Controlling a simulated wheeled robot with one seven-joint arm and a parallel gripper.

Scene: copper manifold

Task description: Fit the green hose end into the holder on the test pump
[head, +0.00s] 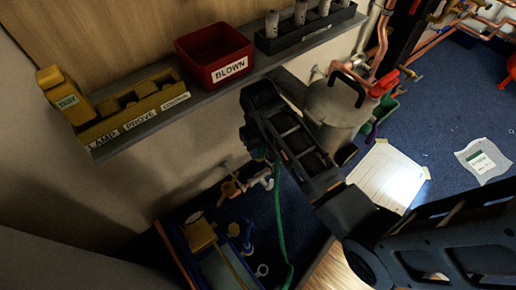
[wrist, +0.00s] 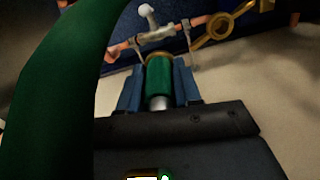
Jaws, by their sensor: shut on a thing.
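My gripper (wrist: 158,88) is shut on the green hose end (wrist: 159,72), with a blue finger on either side of its green sleeve. The brass-coloured tip points away from the wrist camera. The green hose (wrist: 55,85) loops large across the left of the wrist view. In the head view the hose (head: 279,215) hangs below my arm to the floor, and the fingers are hard to make out. The test pump appears to be the blue unit with yellow parts (head: 200,234) at the lower left. I cannot make out its holder.
A copper pipe with a pale valve (wrist: 152,22) and a brass ring (wrist: 218,27) lie beyond the hose end. The wall shelf (head: 215,97) carries a red BLOWN bin (head: 213,55) and a yellow labelled rack (head: 135,108). A grey tank (head: 335,105) stands right of my wrist.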

